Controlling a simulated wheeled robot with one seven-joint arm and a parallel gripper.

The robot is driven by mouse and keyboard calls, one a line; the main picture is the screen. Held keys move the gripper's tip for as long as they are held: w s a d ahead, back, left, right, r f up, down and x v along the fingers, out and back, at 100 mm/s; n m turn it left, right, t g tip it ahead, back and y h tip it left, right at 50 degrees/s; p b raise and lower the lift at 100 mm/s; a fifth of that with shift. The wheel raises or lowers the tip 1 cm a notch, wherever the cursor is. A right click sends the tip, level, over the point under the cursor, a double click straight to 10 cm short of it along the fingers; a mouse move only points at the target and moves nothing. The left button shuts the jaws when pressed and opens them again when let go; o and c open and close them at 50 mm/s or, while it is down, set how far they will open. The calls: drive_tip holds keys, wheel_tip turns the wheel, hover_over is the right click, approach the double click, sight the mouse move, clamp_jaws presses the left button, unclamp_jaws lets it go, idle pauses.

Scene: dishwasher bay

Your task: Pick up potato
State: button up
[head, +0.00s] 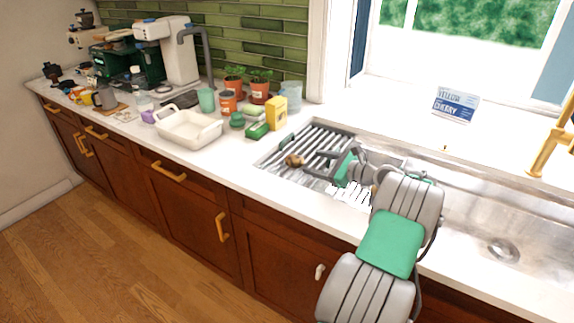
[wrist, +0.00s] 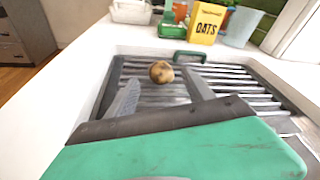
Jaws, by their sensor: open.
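The potato (head: 294,160) is small, round and brown. It rests on the grey slatted drying rack (head: 318,138) at the left end of the sink. In the wrist view the potato (wrist: 161,72) lies just beyond and between my fingertips, and nothing hides it. My gripper (head: 318,168) reaches over the rack from the right, with its fingers pointing toward the potato. In the wrist view my gripper (wrist: 162,88) is open and empty, with one finger on each side.
A green-ended item (wrist: 189,57) lies at the rack's far edge. A yellow oats box (head: 277,113), a white basin (head: 188,128) and potted plants (head: 260,92) stand on the counter to the left. The sink basin (head: 470,215) at right looks empty. The front counter strip is clear.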

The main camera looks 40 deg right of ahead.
sight(299, 160)
drive_tip(key=shift+d+f, duration=0.1)
drive_tip(key=shift+f, duration=0.75)
drive_tip(key=shift+w+r, duration=0.1)
drive_tip(key=shift+w, duration=0.15)
drive_tip(key=x, duration=0.7)
drive_tip(key=shift+w+r, duration=0.15)
drive_tip(key=shift+r, duration=0.05)
drive_tip(key=c, duration=1.2)
